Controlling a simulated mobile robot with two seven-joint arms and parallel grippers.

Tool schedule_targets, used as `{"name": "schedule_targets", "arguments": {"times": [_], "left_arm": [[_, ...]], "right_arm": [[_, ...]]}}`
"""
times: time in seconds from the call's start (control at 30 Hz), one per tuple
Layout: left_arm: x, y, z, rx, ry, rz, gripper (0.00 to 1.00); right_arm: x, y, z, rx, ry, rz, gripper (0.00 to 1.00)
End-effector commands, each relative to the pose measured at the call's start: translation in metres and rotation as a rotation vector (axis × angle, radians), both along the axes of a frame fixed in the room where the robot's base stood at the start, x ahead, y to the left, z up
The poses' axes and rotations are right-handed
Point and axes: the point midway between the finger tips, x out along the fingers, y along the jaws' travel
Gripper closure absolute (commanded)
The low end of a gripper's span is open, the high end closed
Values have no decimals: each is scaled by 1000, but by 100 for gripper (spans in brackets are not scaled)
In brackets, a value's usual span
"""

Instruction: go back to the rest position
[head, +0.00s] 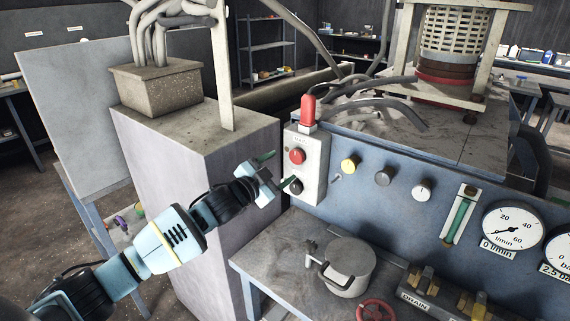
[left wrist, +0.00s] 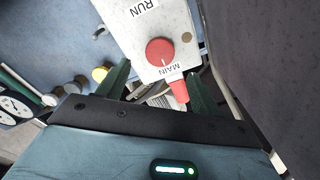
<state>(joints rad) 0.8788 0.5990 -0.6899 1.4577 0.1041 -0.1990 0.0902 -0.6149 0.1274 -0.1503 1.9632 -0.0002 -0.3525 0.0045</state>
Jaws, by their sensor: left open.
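My left gripper (head: 277,170) is open and empty, in front of the white control box (head: 313,158) on the machine's left end. Its green fingers stand apart in the left wrist view (left wrist: 162,85), with the box between and beyond them. I cannot tell whether a fingertip touches the box. The box carries a red knob (head: 297,156), a black knob (head: 295,186) and a red lamp-like piece (head: 308,109) on top. The red knob (left wrist: 160,51) also shows in the left wrist view, near the labels MAIN and RUN. My right gripper is not in view.
A concrete block (head: 195,165) stands close behind my left arm. A blue panel with gauges (head: 512,228) lies right of the box. Below is a table with a lidded metal pot (head: 348,267), a red handwheel (head: 375,310) and drain valves (head: 425,280). Open floor shows at the left.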

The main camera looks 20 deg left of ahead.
Motion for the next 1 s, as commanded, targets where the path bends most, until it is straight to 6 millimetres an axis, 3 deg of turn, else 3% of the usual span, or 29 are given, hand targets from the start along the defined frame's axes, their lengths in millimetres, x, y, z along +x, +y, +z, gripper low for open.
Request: {"name": "schedule_targets", "arguments": {"times": [0.2, 0.7, 0.77, 0.87, 1.0], "left_arm": [[-11, 4, 0, 0, 1, -1, 35], [-14, 2, -5, -2, 11, 1, 35], [-19, -3, -15, -9, 34, 4, 35], [-37, -16, -45, -29, 107, 16, 35], [-82, -36, -103, -69, 268, 55, 35]], "right_arm": [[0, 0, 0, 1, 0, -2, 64], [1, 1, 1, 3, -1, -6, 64], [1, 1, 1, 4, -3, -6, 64], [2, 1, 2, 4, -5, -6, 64], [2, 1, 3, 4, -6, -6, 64]]}}
